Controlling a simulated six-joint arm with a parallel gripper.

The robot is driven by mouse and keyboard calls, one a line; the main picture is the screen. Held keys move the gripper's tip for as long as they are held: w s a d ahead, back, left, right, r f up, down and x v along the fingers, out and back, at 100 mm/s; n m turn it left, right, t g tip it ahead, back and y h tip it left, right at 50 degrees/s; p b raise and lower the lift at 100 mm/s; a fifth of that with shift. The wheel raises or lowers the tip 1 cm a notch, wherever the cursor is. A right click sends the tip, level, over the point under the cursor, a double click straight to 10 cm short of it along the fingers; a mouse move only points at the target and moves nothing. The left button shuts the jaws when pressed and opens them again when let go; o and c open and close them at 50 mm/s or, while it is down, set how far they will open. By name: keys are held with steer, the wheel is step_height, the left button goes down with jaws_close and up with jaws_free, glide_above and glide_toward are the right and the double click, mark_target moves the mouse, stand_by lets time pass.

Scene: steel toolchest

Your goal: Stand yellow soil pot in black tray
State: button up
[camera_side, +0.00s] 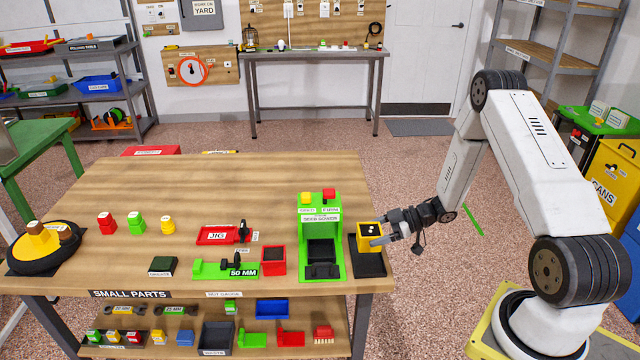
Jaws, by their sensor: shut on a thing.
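The yellow soil pot (366,243) is upright, with dark soil and pale specks showing in its open top. My gripper (378,238) reaches in from the right and is shut on the pot's right side. The black tray (370,268) lies at the right edge of the wooden table. The pot is over the far part of the tray in this view and hides some of it. I cannot tell whether the pot's base touches the tray floor or is held just above it.
A green seed sower (320,212) stands close to the left of the tray. A red bin (273,261), a green 50 mm fixture (212,270) and a red jig (215,235) lie further left. The wooden table (200,185) is clear towards the back.

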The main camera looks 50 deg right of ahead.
steer(key=shift+w+f, duration=0.25)
steer(key=shift+f, duration=1.55)
steer(key=shift+f, duration=0.1)
steer(key=o, duration=1.3)
steer(key=shift+s+d+r, duration=0.35)
steer(key=shift+s+d, duration=0.05)
steer(key=shift+d, duration=0.05)
steer(key=v, duration=1.1)
steer(key=shift+w, duration=0.15)
